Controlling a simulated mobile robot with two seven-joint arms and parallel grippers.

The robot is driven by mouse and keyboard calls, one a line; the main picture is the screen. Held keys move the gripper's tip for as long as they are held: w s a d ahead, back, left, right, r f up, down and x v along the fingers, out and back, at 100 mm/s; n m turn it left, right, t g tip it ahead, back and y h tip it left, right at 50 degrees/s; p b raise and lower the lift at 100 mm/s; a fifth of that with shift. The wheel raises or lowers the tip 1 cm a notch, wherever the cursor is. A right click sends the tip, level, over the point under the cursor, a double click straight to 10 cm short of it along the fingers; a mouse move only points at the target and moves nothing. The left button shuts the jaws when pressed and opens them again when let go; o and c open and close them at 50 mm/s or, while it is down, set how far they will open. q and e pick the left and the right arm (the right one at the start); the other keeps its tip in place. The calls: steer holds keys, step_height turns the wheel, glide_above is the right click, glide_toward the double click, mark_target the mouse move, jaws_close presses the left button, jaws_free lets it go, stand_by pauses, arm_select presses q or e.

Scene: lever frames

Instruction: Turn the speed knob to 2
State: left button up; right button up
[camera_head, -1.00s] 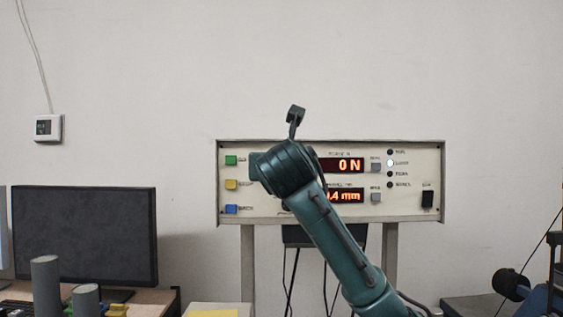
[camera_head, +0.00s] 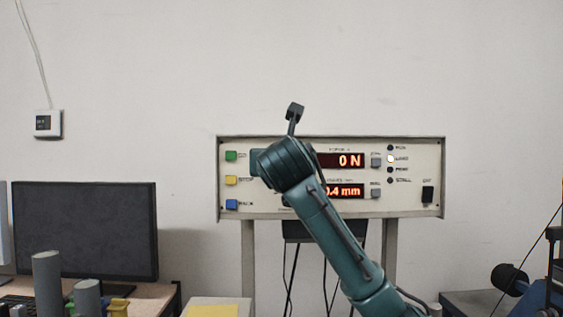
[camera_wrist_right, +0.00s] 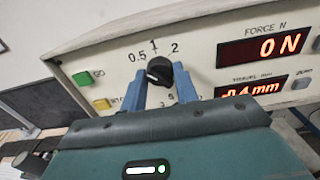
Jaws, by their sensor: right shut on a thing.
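The black speed knob (camera_wrist_right: 159,71) is on the front panel, inside a printed scale. The marks 0.5, 1 and 2 show above it, and part of the lower scale is hidden by my gripper. A pale mark shows on the knob's lower left, but I cannot tell clearly which number it points to. My right gripper (camera_wrist_right: 160,82) is shut on the knob, one blue finger on each side. In the head view my right arm covers the knob and the gripper. My left gripper is not in view.
The control panel (camera_head: 410,208) has green (camera_head: 231,156), yellow (camera_head: 231,180) and blue (camera_head: 232,204) buttons at left. A black switch (camera_head: 428,194) is at right. A monitor (camera_head: 85,230) stands at left.

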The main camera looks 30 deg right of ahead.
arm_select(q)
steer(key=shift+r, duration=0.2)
arm_select(e)
steer(key=shift+m, duration=0.3)
arm_select(q)
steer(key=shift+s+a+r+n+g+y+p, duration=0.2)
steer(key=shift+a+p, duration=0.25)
steer(key=shift+p, duration=0.75)
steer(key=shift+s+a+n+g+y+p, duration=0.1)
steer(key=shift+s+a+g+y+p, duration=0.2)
steer(key=shift+p, duration=0.85)
arm_select(e)
steer(key=shift+m, duration=8.7)
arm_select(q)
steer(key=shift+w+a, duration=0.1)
arm_select(e)
steer(key=o, duration=1)
